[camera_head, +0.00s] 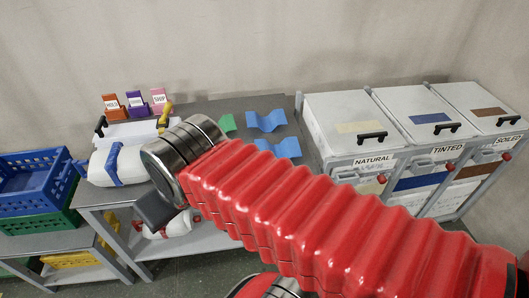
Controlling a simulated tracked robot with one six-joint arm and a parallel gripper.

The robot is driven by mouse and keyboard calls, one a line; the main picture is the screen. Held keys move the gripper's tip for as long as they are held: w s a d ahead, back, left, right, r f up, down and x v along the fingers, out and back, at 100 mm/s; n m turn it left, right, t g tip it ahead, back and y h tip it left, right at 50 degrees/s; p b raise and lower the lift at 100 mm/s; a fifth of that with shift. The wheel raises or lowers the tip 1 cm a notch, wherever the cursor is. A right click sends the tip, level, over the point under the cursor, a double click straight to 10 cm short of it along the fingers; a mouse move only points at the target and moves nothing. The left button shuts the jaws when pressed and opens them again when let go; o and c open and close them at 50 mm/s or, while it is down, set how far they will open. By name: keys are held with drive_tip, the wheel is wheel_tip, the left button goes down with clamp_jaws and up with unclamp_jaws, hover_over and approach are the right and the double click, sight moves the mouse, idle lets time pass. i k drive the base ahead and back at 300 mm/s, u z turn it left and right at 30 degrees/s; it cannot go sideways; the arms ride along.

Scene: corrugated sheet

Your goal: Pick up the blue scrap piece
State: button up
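Two wavy blue scrap pieces lie on the grey table (222,104). One blue piece (266,121) is farther back, and the other blue piece (279,147) is nearer, its lower part close to the top edge of my red arm. A green scrap piece (227,122) lies left of them, partly hidden by my wrist. My gripper (156,209) shows only as a dark block below my metal wrist, left of the blue pieces and apart from them. Its fingers cannot be made out, and I see nothing held.
Bins labelled NATURAL (345,140), TINTED (420,118) and SOILED (492,102) stand right. Left are a white roll with a blue strap (118,166), small coloured holders (136,103), a yellow-handled tool (165,115) and a blue crate (35,180). The table's back strip is clear.

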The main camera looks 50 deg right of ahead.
sight(289, 147)
drive_tip(key=z, duration=0.05)
drive_tip(key=i, duration=0.95)
drive_tip(key=u, duration=0.05)
